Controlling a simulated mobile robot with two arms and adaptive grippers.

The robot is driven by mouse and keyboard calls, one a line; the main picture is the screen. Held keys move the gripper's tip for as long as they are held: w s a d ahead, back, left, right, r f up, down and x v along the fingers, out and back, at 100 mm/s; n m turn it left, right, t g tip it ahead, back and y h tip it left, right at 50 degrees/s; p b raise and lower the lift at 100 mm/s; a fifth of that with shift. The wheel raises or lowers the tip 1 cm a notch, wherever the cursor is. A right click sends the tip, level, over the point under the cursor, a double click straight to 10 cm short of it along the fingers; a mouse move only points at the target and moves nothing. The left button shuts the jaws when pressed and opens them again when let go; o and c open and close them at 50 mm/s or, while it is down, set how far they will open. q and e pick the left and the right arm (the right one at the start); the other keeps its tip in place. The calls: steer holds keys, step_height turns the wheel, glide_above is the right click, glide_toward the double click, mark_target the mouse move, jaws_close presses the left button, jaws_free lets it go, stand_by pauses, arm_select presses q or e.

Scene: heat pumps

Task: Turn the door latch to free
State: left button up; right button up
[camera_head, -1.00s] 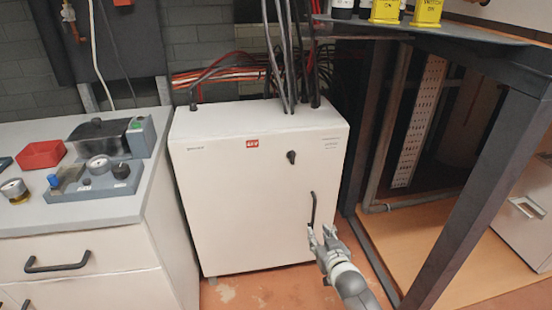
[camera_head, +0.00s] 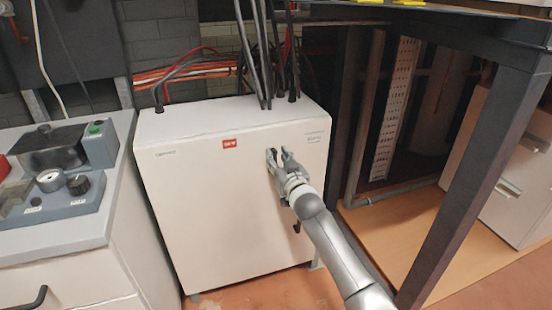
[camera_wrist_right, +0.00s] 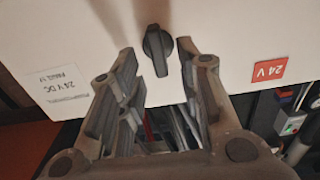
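The door latch (camera_wrist_right: 157,48) is a small dark knob on the white cabinet's (camera_head: 205,205) front door. In the right wrist view it sits just beyond and between my two open fingers, and neither finger visibly grips it. My right gripper (camera_head: 281,158) is at the upper right of the door in the head view and largely covers the latch there. The gripper also shows in the right wrist view (camera_wrist_right: 157,75), fingers spread. The door's dark handle (camera_head: 297,228) is mostly hidden behind my right arm. My left gripper is in neither view now.
A grey counter (camera_head: 75,238) with a control box (camera_head: 50,200) stands left of the cabinet. A dark metal table frame (camera_head: 470,190) stands close on the right. Some floor is clear in front.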

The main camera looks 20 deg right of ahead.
steer(key=shift+w, duration=0.9)
steer(key=shift+c, duration=0.5)
jaws_close()
